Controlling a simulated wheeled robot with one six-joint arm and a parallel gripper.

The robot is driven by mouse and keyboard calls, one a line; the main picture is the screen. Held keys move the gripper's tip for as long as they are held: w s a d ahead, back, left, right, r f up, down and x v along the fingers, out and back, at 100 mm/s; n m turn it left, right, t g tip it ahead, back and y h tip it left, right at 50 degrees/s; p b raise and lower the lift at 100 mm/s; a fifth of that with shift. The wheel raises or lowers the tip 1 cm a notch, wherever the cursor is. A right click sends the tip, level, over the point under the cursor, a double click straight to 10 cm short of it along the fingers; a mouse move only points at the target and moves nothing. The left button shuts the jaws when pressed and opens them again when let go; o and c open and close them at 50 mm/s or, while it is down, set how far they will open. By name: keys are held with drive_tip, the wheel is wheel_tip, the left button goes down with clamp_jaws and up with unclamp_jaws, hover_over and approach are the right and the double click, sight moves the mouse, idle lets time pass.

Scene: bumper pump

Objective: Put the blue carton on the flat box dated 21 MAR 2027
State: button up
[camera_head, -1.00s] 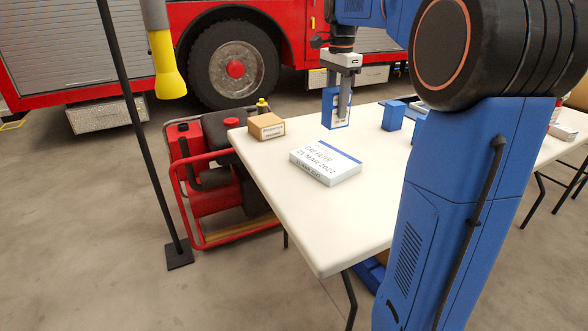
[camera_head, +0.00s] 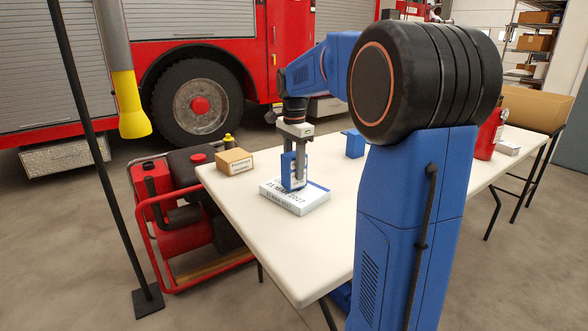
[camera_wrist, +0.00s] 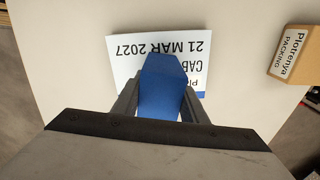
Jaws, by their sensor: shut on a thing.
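The blue carton (camera_head: 289,172) is held upright between the fingers of my gripper (camera_head: 299,166), which is shut on it. In the head view it stands over the flat white box (camera_head: 312,203) with the print 21 MAR 2027. Whether its bottom touches the box top, I cannot tell. In the wrist view the blue carton (camera_wrist: 160,88) lies between my fingers, over the middle of the box (camera_wrist: 122,62). The printed date and part of the word CAB show upside down there; the carton covers some of the print.
The white table (camera_head: 325,255) bears a small brown box (camera_head: 234,161) behind and left of the flat box, and another blue block (camera_head: 355,143) to the right. A red generator (camera_head: 165,195) and a black pole (camera_head: 105,170) stand left of the table. The table's front is clear.

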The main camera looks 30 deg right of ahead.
drive_tip(key=shift+f, duration=0.2)
drive_tip(key=shift+f, duration=0.15)
drive_tip(key=o, duration=1.2)
wheel_tip(320, 180, up, 12)
drive_tip(key=shift+r, duration=0.15)
